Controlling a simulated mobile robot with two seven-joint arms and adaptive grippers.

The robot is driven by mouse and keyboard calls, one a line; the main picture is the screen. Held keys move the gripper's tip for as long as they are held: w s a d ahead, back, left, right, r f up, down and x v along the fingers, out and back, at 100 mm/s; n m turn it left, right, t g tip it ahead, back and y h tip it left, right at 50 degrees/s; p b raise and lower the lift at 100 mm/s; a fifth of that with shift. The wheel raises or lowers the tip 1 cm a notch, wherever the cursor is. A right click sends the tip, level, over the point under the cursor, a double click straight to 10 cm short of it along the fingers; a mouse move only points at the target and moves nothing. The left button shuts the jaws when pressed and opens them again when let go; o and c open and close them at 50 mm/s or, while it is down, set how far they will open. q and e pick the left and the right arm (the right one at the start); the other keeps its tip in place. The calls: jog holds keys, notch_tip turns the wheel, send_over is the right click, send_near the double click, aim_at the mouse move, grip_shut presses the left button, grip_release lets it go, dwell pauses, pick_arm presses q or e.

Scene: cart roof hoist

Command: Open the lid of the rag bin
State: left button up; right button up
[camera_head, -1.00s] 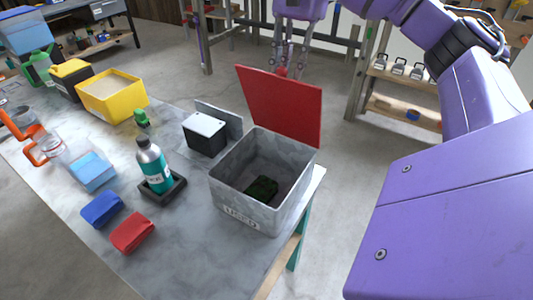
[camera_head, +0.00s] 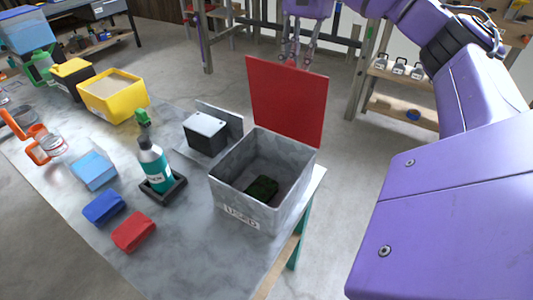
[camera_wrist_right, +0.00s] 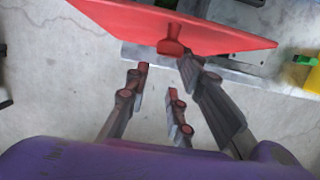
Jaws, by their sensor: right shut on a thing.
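The rag bin is a grey open-topped box (camera_head: 236,196) marked "USED" at the near table corner. Its red lid (camera_head: 287,103) stands raised on the bin's far side, roughly upright, and the bin's mouth is open. My left gripper is not in view.
Left of the bin are a black-and-white box (camera_head: 206,132), a teal spray bottle (camera_head: 154,165) in a dark tray, and blue (camera_head: 104,207) and red (camera_head: 134,231) folded cloths. A yellow bin (camera_head: 113,100) stands farther back. Clear floor lies beyond the lid.

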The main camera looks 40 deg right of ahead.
jog(key=shift+w+d+f, duration=0.15)
jog(key=shift+d, duration=0.4)
jog(key=shift+w+d+f, duration=0.15)
jog(key=shift+d+f, duration=0.05)
jog(key=shift+d, duration=0.4)
jog(key=shift+w+d+f, duration=0.15)
jog(key=shift+d, duration=0.4)
jog(key=o, duration=0.4)
jog(key=shift+o, duration=0.8)
jog(key=shift+s+d, duration=0.1)
jog(key=shift+s, duration=0.05)
jog(key=shift+r, duration=0.1)
jog(key=shift+r, duration=0.1)
